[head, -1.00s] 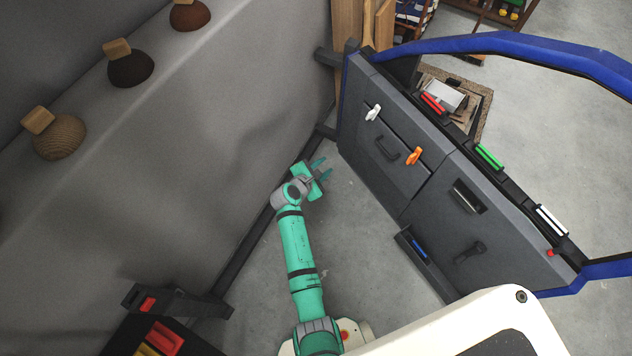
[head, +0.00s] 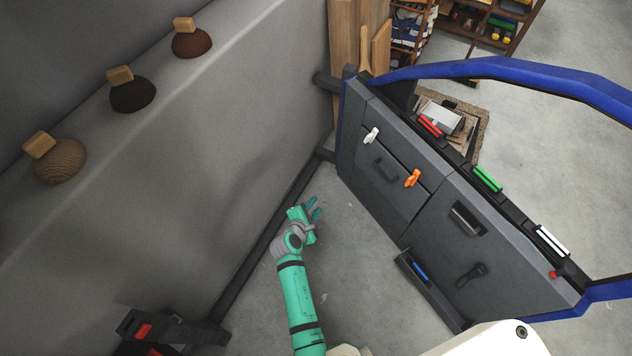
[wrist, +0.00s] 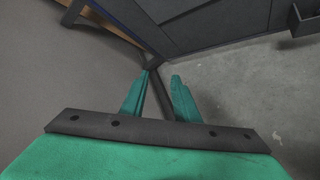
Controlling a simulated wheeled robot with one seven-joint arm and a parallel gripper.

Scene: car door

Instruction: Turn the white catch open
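The white catch (head: 371,135) is on the upper left of the grey inner door panel (head: 355,180), left of an orange catch (head: 412,178). My gripper (head: 317,208) is left of the door and below the white catch in the head view, apart from both. In the wrist view the two green fingers (wrist: 160,95) stand apart with nothing between them, so it is open and empty. The white catch is not in the wrist view.
A dark handle (head: 385,170) sits between the two catches. A wall (head: 230,130) rises close on the left, with a dark rail (head: 270,235) along its foot. A door pocket (head: 425,280) juts out low. Bare floor (head: 355,290) lies between rail and door.

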